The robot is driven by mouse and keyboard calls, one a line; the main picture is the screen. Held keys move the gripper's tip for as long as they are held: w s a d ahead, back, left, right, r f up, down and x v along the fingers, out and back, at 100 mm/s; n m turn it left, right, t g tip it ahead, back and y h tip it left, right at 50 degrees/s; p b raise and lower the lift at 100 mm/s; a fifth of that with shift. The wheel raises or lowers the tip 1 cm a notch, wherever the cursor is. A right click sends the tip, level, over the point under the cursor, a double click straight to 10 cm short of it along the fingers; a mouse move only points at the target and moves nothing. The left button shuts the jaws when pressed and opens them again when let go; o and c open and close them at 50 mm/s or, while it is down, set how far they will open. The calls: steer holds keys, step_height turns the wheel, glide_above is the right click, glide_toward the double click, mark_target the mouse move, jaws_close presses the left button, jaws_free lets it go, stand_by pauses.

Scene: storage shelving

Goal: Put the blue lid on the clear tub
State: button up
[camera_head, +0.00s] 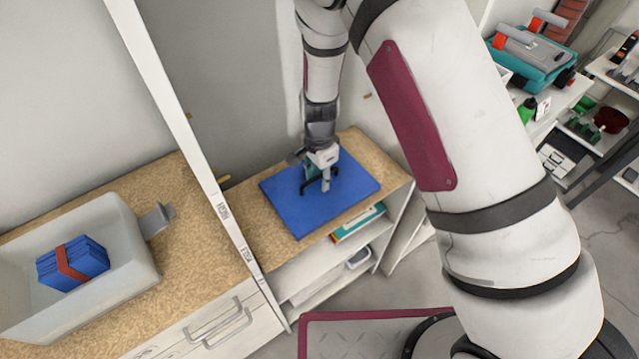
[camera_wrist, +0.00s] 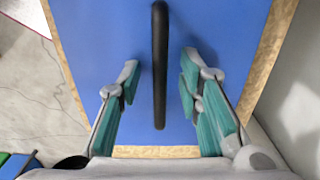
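The blue lid (camera_head: 295,212) lies flat on a wood-topped shelf in the head view, and its blue surface fills much of the wrist view (camera_wrist: 230,50). Its black bar handle (camera_wrist: 160,65) stands between my gripper's two fingers in the wrist view. My gripper (camera_head: 322,180) is down over the middle of the lid. Its fingers are spread, with a gap on each side of the handle. The clear tub (camera_head: 140,262), pale and see-through, stands open on the wooden top at the left, holding a blue bundle (camera_head: 95,257) with a red band.
A white upright post (camera_head: 205,180) stands between the tub's section and the lid's section. A grey bracket (camera_head: 157,220) is by the tub's right side. Books (camera_head: 358,223) lie on the shelf under the lid. Stocked shelves with a teal toolbox (camera_head: 530,62) stand at the right.

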jaws_close()
steer(key=shift+r, duration=0.1)
